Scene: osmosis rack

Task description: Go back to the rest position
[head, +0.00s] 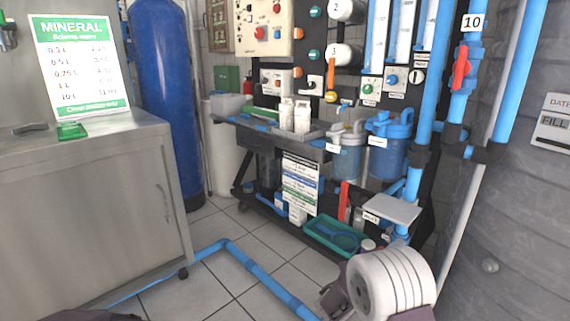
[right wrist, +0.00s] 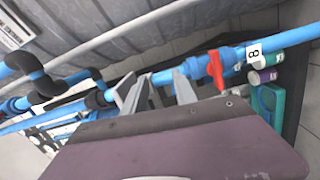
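In the right wrist view my right gripper (right wrist: 160,90) shows two grey fingers standing apart, with nothing held between them. Behind the fingers runs a blue pipe (right wrist: 285,40) with a red valve handle (right wrist: 216,68) just to the right. The fingers look close to the pipe, but I cannot tell whether they touch it. In the head view my right arm is at the lower right, in front of the rack, and its fingers cannot be made out. My left gripper is not in view; only a dark edge, perhaps my left arm, shows at the bottom left.
The osmosis rack (head: 290,140) stands ahead, with a teal tray (head: 335,236) low down and a grey plate (head: 391,209) near my right arm. A blue floor pipe (head: 250,268) crosses the tiles. A steel counter (head: 90,220) is left; a ribbed grey tank (head: 515,230) is right.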

